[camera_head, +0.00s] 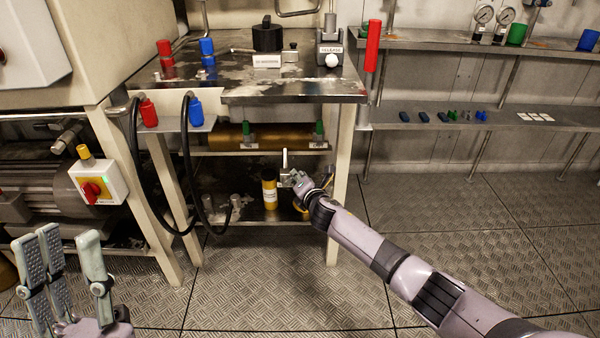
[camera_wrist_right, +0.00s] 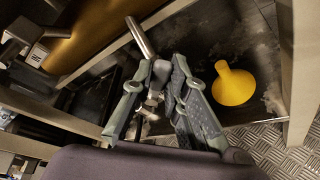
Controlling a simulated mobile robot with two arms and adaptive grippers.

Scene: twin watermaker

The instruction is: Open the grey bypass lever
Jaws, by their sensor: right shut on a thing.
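The grey bypass lever (camera_head: 285,158) stands upright as a pale rod below the bench, at the right gripper. In the right wrist view, a grey metal rod (camera_wrist_right: 140,37), which looks like the same lever, runs up and left from between the fingers. My right gripper (camera_head: 289,179) is shut on it low down, and it also shows in the right wrist view (camera_wrist_right: 158,85). The fingers hide the lever's base and the valve around it. My left gripper (camera_head: 72,262) is open and empty at the lower left, far from the lever.
A yellow can (camera_head: 269,192) stands on the low shelf just left of the right gripper. Black hoses (camera_head: 187,170) hang left of the lever. A bench leg (camera_head: 342,160) stands close on the right. The floor in front is clear.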

